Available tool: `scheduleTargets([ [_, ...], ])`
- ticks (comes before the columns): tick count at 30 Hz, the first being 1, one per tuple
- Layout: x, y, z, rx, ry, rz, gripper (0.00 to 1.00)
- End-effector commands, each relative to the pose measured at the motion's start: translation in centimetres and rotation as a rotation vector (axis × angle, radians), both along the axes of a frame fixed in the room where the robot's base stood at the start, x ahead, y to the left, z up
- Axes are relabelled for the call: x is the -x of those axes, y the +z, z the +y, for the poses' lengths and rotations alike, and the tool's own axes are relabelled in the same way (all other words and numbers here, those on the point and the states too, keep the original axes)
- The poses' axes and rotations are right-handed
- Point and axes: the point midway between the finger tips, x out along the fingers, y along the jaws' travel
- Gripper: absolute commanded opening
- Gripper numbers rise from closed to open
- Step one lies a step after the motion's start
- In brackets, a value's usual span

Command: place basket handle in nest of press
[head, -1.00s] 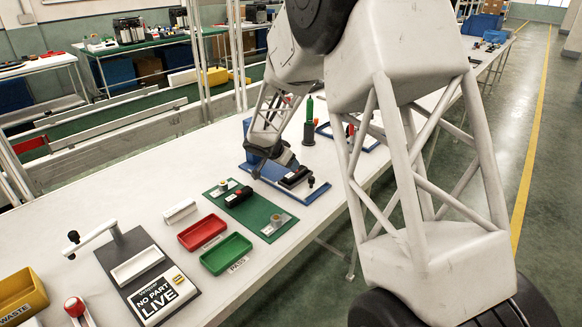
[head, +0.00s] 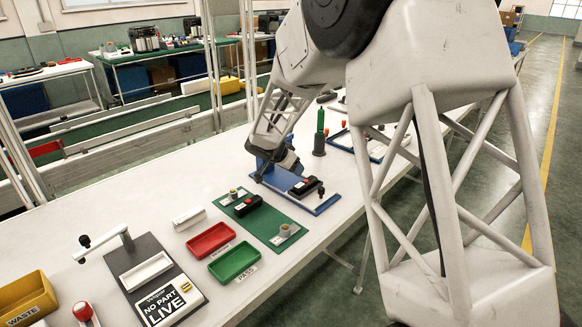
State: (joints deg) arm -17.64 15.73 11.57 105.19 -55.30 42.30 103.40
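A black handle-like part (head: 306,187) with a small red mark lies on a blue base plate (head: 327,204). I take this plate for the press, but my arm covers much of its back. My gripper (head: 284,163) is low over the back of the blue plate, just behind the black part there. Its fingers are too small and hidden to tell open from shut, or whether it holds anything or touches the part.
Red (head: 211,240) and green (head: 233,262) trays and a white block (head: 189,219) are nearby. A grey lever fixture (head: 150,272), a yellow waste bin (head: 24,300) and a red knob (head: 84,312) stand at left. A green bottle-like post (head: 320,133) stands behind the blue plate.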

Motion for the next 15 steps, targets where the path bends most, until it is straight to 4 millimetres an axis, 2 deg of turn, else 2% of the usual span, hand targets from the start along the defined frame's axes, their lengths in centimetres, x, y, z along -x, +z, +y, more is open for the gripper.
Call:
scheduleTargets([
  [15,0.57,0.61,-0.49,0.001,0.003,0.008,0.63],
])
